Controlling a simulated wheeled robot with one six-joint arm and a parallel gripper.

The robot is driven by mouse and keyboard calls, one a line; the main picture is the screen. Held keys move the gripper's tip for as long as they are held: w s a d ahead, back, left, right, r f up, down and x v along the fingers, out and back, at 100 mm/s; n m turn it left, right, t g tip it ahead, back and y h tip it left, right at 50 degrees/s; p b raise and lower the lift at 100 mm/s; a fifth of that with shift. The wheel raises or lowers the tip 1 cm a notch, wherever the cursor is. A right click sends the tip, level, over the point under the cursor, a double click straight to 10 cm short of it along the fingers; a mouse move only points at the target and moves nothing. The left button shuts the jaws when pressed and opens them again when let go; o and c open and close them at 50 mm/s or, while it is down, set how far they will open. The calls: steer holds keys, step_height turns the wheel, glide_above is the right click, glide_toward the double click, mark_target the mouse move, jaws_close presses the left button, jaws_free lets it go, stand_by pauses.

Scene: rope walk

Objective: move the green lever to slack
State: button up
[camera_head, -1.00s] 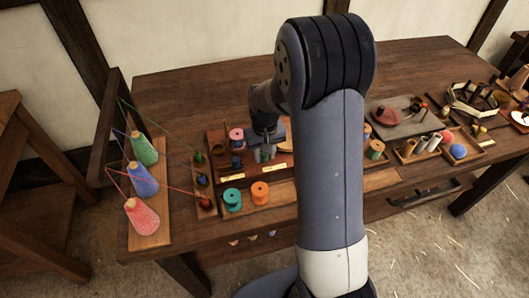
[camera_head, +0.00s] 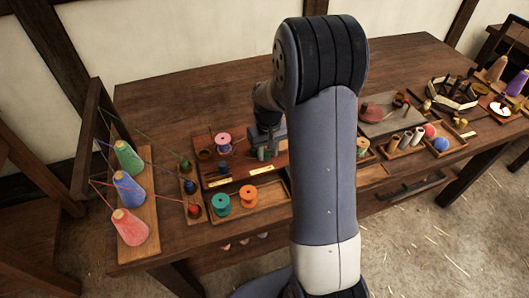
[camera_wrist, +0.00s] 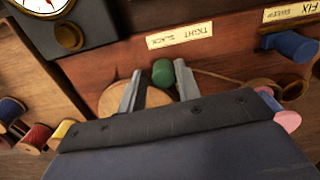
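The green lever (camera_wrist: 163,73) shows as a short, rounded green knob in the wrist view, on the reddish-brown wooden board. A label plate (camera_wrist: 180,36) reading TIGHT and SLACK is just beyond it. My gripper (camera_wrist: 158,78) is open, with one grey finger on each side of the lever's knob and small gaps visible on both sides. In the head view my gripper (camera_head: 267,151) is over the board's right part, and the green lever cannot be made out there.
A blue lever (camera_wrist: 290,46) with a SWEEP and FIX label stands to the right in the wrist view. A dial (camera_wrist: 40,3) is at upper left. Thread spools (camera_wrist: 34,138) lie at left. Yarn cones (camera_head: 128,188) and strung threads stand at the table's left end.

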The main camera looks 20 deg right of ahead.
steer(key=shift+a, duration=0.15)
stand_by(0.5)
steer(key=shift+r, duration=0.15)
step_height(320, 180, up, 7)
steer(key=p, duration=0.5)
steer(key=shift+f, duration=0.3)
step_height(320, 180, down, 7)
steer(key=b, duration=0.5)
steer(key=shift+d+r, duration=0.15)
steer(key=shift+d, duration=0.1)
steer(key=shift+r, duration=0.1)
